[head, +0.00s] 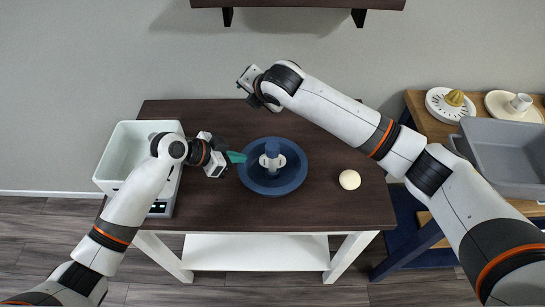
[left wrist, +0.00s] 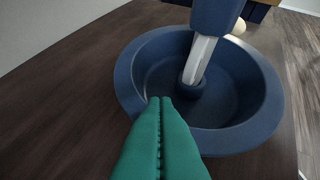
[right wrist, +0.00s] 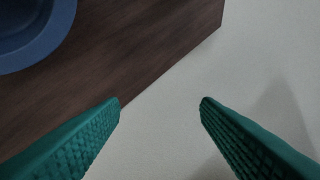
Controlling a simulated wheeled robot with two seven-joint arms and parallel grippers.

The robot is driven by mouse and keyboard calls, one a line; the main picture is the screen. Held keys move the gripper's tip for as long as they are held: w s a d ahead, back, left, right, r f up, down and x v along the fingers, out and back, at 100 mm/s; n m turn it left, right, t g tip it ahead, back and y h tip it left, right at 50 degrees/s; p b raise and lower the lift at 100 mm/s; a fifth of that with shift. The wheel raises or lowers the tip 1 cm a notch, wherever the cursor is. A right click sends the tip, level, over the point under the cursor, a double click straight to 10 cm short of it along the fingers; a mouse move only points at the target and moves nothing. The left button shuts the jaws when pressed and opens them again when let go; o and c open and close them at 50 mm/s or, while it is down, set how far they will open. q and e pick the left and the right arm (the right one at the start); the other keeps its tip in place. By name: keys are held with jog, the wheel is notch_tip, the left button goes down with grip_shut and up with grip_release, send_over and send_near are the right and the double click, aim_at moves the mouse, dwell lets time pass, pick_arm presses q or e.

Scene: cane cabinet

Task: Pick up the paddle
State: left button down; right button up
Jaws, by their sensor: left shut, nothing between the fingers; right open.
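A blue round bowl (head: 244,172) sits in the middle of the dark table; it also shows in the left wrist view (left wrist: 262,112). An upright piece with a blue top (head: 272,147) and a pale shaft (left wrist: 199,60) stands in its middle; it looks like the paddle. My left gripper (head: 240,157) is shut and empty, its green fingertips at the bowl's left rim, apart from the shaft. In the left wrist view its fingertips (left wrist: 160,100) point at the bowl. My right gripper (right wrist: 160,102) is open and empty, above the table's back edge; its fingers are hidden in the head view.
A pale green bin (head: 115,150) stands at the table's left end, beside my left arm. A cream ball (head: 349,180) lies right of the bowl. A side table at the right holds a grey bin (head: 505,155) and plates (head: 445,112). A wall shelf (head: 300,4) hangs behind.

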jog(key=s+d+m+g+h, duration=0.2)
jog(key=s+g, duration=0.2)
notch_tip(320, 180, up, 2)
jog(key=m+g+h, duration=0.2)
jog(key=g+h, duration=0.1)
jog(key=g, duration=0.1)
send_over(273, 145)
jog(key=w, duration=0.1)
jog(key=shift+a, duration=0.2)
jog(key=shift+s+d+f, duration=0.1)
jog(key=shift+s+f, duration=0.05)
jog(key=shift+f, duration=0.1)
notch_tip(273, 145, down, 6)
jog(key=shift+r, duration=0.1)
jog(key=shift+s+f, duration=0.2)
jog(key=shift+f, duration=1.15)
jog(key=shift+s+f, duration=0.2)
jog(key=shift+f, duration=1.15)
jog(key=c, duration=1.1)
